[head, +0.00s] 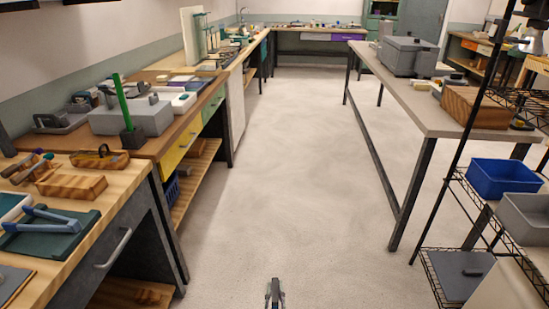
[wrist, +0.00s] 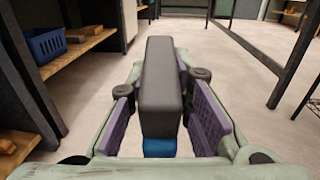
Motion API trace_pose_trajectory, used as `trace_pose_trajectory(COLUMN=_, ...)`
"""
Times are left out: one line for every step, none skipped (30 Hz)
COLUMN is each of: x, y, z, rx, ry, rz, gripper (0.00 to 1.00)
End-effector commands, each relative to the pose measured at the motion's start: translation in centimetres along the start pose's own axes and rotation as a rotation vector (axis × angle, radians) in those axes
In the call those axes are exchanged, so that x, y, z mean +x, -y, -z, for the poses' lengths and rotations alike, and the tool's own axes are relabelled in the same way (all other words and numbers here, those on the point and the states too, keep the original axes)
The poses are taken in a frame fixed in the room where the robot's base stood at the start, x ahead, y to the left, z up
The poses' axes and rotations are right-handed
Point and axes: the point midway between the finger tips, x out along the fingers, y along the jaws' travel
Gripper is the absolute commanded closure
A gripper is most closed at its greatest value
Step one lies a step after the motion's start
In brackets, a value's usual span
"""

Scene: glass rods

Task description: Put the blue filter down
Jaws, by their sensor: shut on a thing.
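My gripper (wrist: 161,105) is shut on a long block-shaped thing, which I take to be the blue filter (wrist: 160,147). Its long dark grey body (wrist: 160,75) points away from the wrist between the purple finger pads, and a blue part shows at its near end. In the head view my gripper (head: 274,292) is only a small dark shape at the bottom edge, over the aisle floor. The held thing cannot be made out clearly there.
A wooden workbench (head: 125,155) with tools and boxes runs along the left. A long grey table (head: 420,105) and a wire rack with a blue bin (head: 500,178) stand on the right. The floor (head: 290,180) between them is clear. A blue basket (wrist: 47,45) sits on a lower left shelf.

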Motion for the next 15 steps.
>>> trace_pose_trajectory(x=0.0, y=0.0, z=-0.4, rx=0.002, ry=0.006, rz=0.002, gripper=1.0)
trace_pose_trajectory(x=0.0, y=0.0, z=-0.4, rx=0.003, ry=0.006, rz=0.002, gripper=1.0)
trace_pose_trajectory(x=0.0, y=0.1, z=-0.4, rx=0.002, ry=0.006, rz=0.002, gripper=1.0)
trace_pose_trajectory(x=0.0, y=0.0, z=-0.4, rx=0.002, ry=0.006, rz=0.001, gripper=1.0)
trace_pose_trajectory(x=0.0, y=0.0, z=-0.4, rx=0.003, ry=0.005, rz=0.001, gripper=1.0)
trace_pose_trajectory(x=0.0, y=0.0, z=-0.4, rx=0.002, ry=0.005, rz=0.001, gripper=1.0)
trace_pose_trajectory(x=0.0, y=0.0, z=-0.4, rx=0.003, ry=0.005, rz=0.0, gripper=1.0)
trace_pose_trajectory(x=0.0, y=0.0, z=-0.4, rx=0.002, ry=0.006, rz=0.001, gripper=1.0)
trace_pose_trajectory(x=0.0, y=0.0, z=-0.4, rx=0.002, ry=0.006, rz=0.001, gripper=1.0)
trace_pose_trajectory(x=0.1, y=0.0, z=-0.5, rx=0.002, ry=0.006, rz=0.001, gripper=1.0)
trace_pose_trajectory(x=0.1, y=0.1, z=-0.5, rx=0.002, ry=0.005, rz=0.002, gripper=1.0)
trace_pose_trajectory(x=0.1, y=-0.1, z=0.4, rx=0.0, ry=0.003, rz=-0.001, gripper=1.0)
trace_pose_trajectory(x=0.1, y=-0.1, z=1.5, rx=0.0, ry=0.003, rz=-0.003, gripper=1.0)
trace_pose_trajectory(x=0.1, y=-0.2, z=2.0, rx=0.0, ry=0.003, rz=-0.004, gripper=1.0)
trace_pose_trajectory(x=0.1, y=-0.2, z=2.7, rx=0.0, ry=0.003, rz=-0.005, gripper=1.0)
